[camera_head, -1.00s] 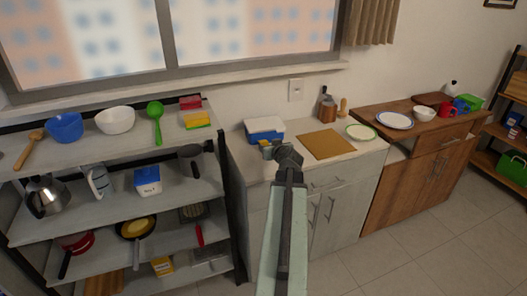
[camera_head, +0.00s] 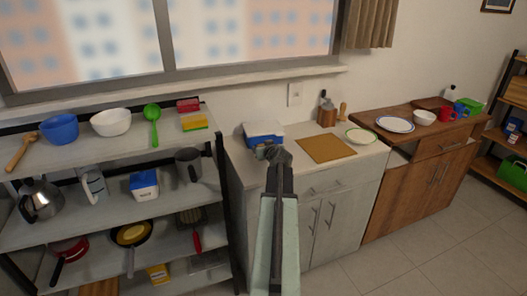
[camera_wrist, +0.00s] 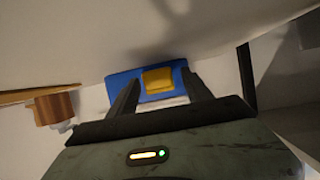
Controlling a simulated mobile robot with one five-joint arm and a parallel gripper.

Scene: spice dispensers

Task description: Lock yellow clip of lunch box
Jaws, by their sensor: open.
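The lunch box (camera_head: 263,129), blue and white, sits on the light counter near its left back corner. In the wrist view its blue part (camera_wrist: 120,78) carries the yellow clip (camera_wrist: 158,79). My gripper (camera_wrist: 161,80) is open, with one dark finger on each side of the clip in the picture. I cannot tell whether the fingers touch the box. In the head view, my gripper (camera_head: 266,151) is at the front of the box and hides part of it, including the clip. Whether the clip is latched cannot be told.
A cutting board (camera_head: 326,149) and a green-rimmed plate (camera_head: 361,135) lie to the right on the counter. A brown holder (camera_head: 327,114) stands behind. A shelf (camera_head: 110,145) with bowls and pots rises on the left. Floor in front is clear.

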